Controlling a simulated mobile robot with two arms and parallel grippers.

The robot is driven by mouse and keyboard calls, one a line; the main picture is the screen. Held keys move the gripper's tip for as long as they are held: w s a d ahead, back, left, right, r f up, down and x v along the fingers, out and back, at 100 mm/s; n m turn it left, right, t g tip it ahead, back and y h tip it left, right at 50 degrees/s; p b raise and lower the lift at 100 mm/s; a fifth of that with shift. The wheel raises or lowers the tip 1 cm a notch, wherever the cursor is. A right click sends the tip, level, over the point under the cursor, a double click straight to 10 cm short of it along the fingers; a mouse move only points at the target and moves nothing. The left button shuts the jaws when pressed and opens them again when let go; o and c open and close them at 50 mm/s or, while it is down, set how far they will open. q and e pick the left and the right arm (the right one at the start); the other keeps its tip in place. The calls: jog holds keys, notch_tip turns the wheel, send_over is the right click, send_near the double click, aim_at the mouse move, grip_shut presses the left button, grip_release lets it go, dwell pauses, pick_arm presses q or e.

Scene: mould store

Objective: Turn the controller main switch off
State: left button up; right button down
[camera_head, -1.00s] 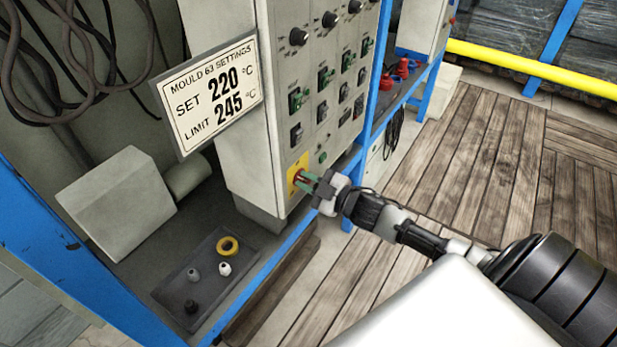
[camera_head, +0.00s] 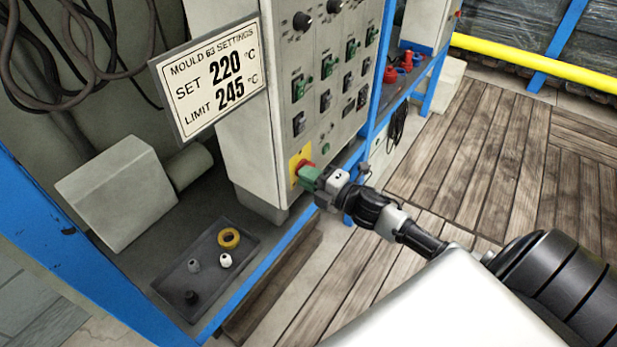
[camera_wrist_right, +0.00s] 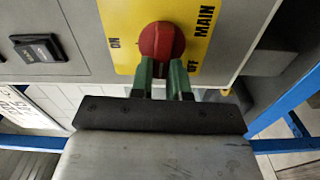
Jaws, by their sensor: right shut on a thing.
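The main switch is a red knob (camera_head: 303,165) on a yellow plate (camera_head: 294,158) at the lower front of the grey controller cabinet (camera_head: 246,150). In the right wrist view the red knob (camera_wrist_right: 162,40) shows on the yellow plate (camera_wrist_right: 205,50), marked ON, OFF and MAIN. My right gripper (camera_head: 309,173) is at the knob, its green fingers (camera_wrist_right: 164,72) shut on it from both sides. The fingers hide part of the knob, and I cannot tell exactly which mark it points to. My left gripper is not in view.
A sign (camera_head: 210,80) reads set 220, limit 245. Other dials and switches (camera_head: 326,100) sit above the main switch. A dark tray (camera_head: 222,284) with a yellow ring and small pieces lies on the shelf below left. The plank floor (camera_head: 480,150) at right is clear.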

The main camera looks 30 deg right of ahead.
jog(key=shift+f+n, duration=0.15)
jog(key=shift+n, duration=0.35)
jog(key=c, duration=1.1)
grip_release()
jog(key=v, duration=1)
jog(key=shift+s+d+b, duration=0.15)
jog(key=shift+s+b, duration=0.2)
jog(key=shift+b, duration=0.1)
